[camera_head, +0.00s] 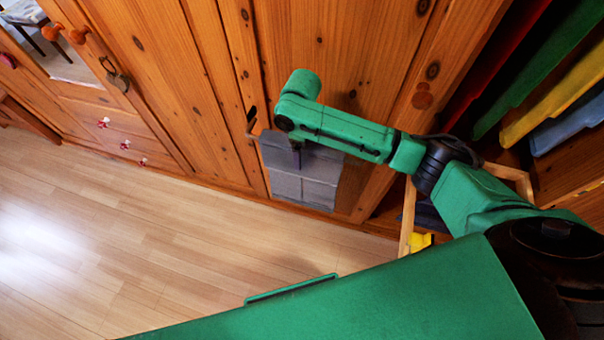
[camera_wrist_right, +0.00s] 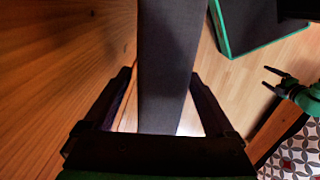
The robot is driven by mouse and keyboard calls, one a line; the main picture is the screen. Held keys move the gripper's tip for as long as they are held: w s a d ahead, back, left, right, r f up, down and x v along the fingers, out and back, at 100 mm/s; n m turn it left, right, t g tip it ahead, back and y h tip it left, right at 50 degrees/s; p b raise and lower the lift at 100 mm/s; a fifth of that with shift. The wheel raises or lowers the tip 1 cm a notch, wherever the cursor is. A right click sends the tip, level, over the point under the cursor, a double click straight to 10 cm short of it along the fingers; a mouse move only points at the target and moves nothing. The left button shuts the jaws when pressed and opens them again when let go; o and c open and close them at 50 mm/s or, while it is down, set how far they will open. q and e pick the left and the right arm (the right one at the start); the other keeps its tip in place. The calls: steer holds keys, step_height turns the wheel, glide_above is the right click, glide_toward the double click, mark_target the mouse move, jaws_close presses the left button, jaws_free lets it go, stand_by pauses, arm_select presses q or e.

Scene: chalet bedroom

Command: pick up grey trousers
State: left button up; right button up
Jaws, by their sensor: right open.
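The grey trousers (camera_head: 305,188) look like a flat, creased grey panel against the wooden wardrobe front in the head view, partly covered by my right arm. In the right wrist view a long dark grey strip of the trousers (camera_wrist_right: 168,55) runs down between the fingers of my right gripper (camera_wrist_right: 160,78). The right gripper is open, with a finger on each side of the cloth. In the head view its fingers are mostly hidden under the wrist. My left gripper (camera_wrist_right: 268,79) shows small at the right of the wrist view, open and away from the trousers.
The wardrobe doors (camera_head: 150,70) stand close behind my right gripper. An open wooden frame (camera_head: 408,215) with something yellow in it lies under my arm. Coloured clothes (camera_head: 550,95) hang at the right. The wooden floor (camera_head: 130,245) at the left is clear.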

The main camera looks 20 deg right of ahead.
steer(key=shift+s+f, duration=0.1)
steer(key=shift+f, duration=0.45)
steer(key=c, duration=0.3)
jaws_close()
arm_select(q)
steer(key=shift+s, duration=0.25)
arm_select(e)
steer(key=shift+r, duration=0.1)
